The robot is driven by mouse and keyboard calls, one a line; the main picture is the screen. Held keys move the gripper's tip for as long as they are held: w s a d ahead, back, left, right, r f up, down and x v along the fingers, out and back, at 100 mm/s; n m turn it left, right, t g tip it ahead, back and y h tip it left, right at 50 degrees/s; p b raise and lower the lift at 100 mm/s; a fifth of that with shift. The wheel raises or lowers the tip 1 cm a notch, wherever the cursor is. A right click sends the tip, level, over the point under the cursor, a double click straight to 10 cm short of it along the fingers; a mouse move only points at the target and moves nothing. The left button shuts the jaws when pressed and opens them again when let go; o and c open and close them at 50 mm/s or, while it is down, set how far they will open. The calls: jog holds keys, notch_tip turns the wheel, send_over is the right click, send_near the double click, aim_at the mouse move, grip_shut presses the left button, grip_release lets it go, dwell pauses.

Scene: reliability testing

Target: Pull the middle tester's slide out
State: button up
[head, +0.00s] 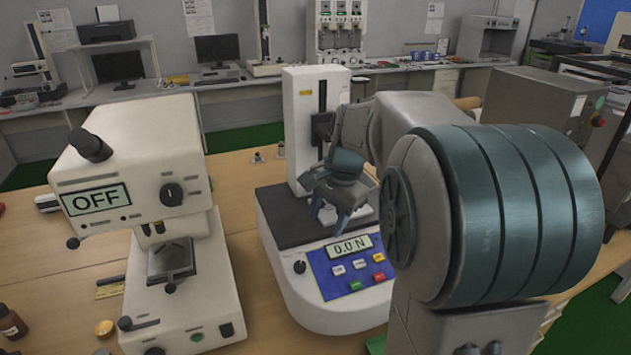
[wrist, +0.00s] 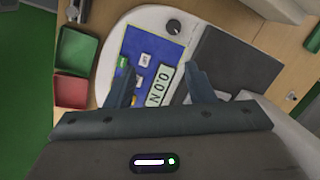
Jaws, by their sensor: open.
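The middle tester (head: 290,120) has a white column, a dark vertical rail with a dark carriage, and a rounded white base. Its blue panel (head: 325,275) has coloured buttons and a display reading 0.0 N. I cannot tell for certain which part is the slide. My gripper (head: 329,212) is open and empty, pointing down over the base, in front of the column. In the wrist view my gripper (wrist: 161,72) has its two fingers spread above the panel, the display (wrist: 160,85) and the dark base plate (wrist: 238,62). My arm hides the column's right side.
A tester with an OFF display (head: 96,200) stands close on the left. A grey machine (head: 540,95) stands behind my arm at right. Green (wrist: 80,48) and red (wrist: 70,91) trays lie beside the tester's base. Bare wooden tabletop (head: 235,185) shows between the left and middle testers.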

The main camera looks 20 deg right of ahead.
jog(key=w+d+r+m+y+p, duration=0.15)
jog(key=w+d+m+p, duration=0.45)
jog(key=w+d+m, duration=0.75)
jog(key=shift+n+y, duration=0.35)
jog(key=shift+n, duration=0.3)
jog(key=d+x, duration=0.1)
jog(key=x, duration=0.3)
jog(key=p+x, duration=0.1)
jog(key=x, duration=0.3)
jog(key=w+d+p+x, duration=0.1)
jog(key=x, duration=0.3)
jog(key=shift+d+f, duration=0.2)
jog(key=shift+f, duration=0.5)
jog(key=shift+c, duration=0.3)
